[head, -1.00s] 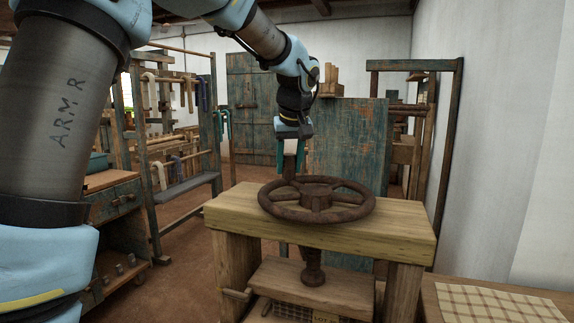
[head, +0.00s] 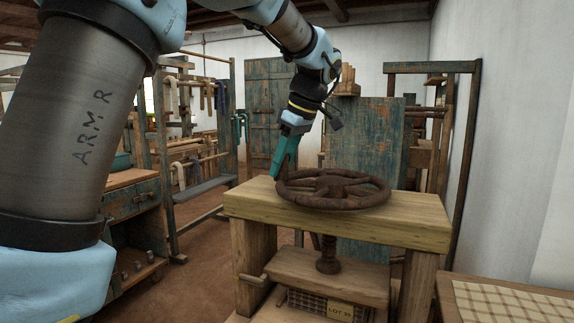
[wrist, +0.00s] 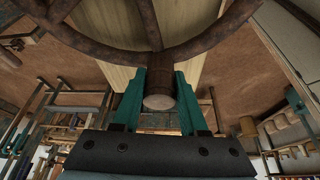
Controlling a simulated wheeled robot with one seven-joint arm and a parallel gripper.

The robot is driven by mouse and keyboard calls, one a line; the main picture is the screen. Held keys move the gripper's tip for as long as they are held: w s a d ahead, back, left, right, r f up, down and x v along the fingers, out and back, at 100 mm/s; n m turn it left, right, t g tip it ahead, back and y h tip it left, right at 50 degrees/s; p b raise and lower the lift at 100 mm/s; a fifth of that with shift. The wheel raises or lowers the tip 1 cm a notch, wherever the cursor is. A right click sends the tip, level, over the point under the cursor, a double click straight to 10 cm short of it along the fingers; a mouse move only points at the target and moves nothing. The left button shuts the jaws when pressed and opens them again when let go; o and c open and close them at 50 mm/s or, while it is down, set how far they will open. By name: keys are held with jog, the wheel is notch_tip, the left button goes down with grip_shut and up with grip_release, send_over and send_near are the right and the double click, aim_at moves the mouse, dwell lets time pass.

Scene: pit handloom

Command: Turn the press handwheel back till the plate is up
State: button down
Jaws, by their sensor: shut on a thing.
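The press handwheel (head: 333,203), rusty brown with several spokes, lies level above the wooden press top (head: 400,222). My gripper (head: 277,172) is tilted at the wheel's left, far side. In the wrist view its two green fingers (wrist: 158,92) are shut on the wheel's upright handle (wrist: 158,102), a brown knob with a pale round end. In the head view the gripper hides this handle. The press plate (head: 322,276), a thick wooden board, hangs under the top on a dark screw (head: 328,256), with a clear gap between plate and top.
Below the plate lies something with a mesh or checked face and a "LOT" label (head: 340,311). A table with a checked cloth (head: 510,305) stands at the front right. A rack with hanging hanks (head: 205,97) and a drawer bench (head: 132,200) stand left. Floor between them is open.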

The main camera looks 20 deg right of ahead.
aim_at(287, 189)
jog(key=s+n, duration=0.1)
jog(key=s+a+n+g+y, duration=0.1)
jog(key=n, duration=0.1)
jog(key=s+a+n, duration=0.1)
jog(key=s, duration=0.1)
jog(key=shift+n, duration=0.3)
jog(key=shift+s+n+g+y+p, duration=0.35)
jog(key=shift+s+n+g, duration=0.45)
jog(key=shift+s+n, duration=0.85)
jog(key=shift+c, duration=2.2)
grip_release()
jog(key=v, duration=1)
jog(key=shift+r, duration=0.3)
